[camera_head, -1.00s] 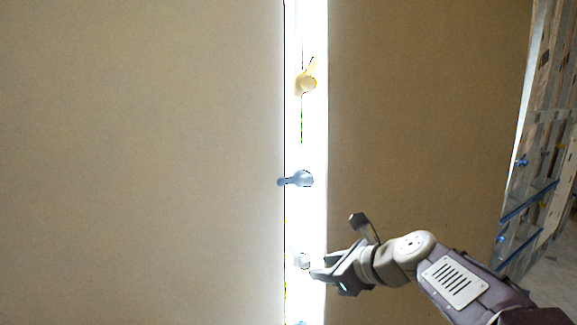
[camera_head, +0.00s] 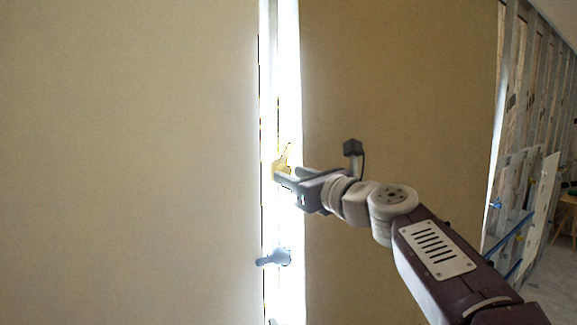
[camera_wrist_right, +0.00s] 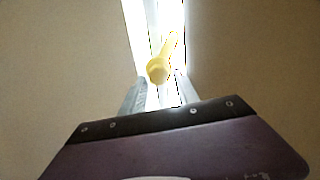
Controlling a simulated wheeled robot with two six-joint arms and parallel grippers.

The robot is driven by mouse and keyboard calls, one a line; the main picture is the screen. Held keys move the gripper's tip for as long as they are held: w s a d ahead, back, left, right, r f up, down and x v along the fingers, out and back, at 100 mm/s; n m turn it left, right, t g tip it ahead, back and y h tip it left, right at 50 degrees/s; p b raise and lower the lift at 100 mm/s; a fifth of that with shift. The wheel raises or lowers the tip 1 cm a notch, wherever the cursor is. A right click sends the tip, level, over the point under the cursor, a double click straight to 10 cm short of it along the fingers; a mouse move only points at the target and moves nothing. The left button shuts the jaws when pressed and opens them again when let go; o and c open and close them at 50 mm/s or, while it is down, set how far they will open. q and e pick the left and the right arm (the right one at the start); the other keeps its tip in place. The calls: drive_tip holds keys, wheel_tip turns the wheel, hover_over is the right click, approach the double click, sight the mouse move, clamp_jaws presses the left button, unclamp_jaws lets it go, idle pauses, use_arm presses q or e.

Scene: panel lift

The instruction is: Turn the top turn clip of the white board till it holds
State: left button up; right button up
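The yellow turn clip (camera_head: 284,161) is the upper clip on the bright strip; its arm points up and slightly right. It also shows in the right wrist view (camera_wrist_right: 160,66), just beyond my fingertips and between them in the picture. My right gripper (camera_head: 291,179) is open at the clip's lower part; contact cannot be told. Its fingers show either side in the right wrist view (camera_wrist_right: 158,90). A blue-grey clip (camera_head: 276,258) below points left across the panel edge. The large left panel (camera_head: 130,160) looks tan here. My left gripper is out of view.
The strip (camera_head: 288,70) is glaring white between the left panel and another tan panel (camera_head: 400,120) on the right. Metal studs and blue rails (camera_head: 515,240) stand at the far right, with open floor beside them.

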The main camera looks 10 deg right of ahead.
drive_tip(key=shift+x, duration=0.9)
drive_tip(key=shift+s, duration=0.1)
clamp_jaws()
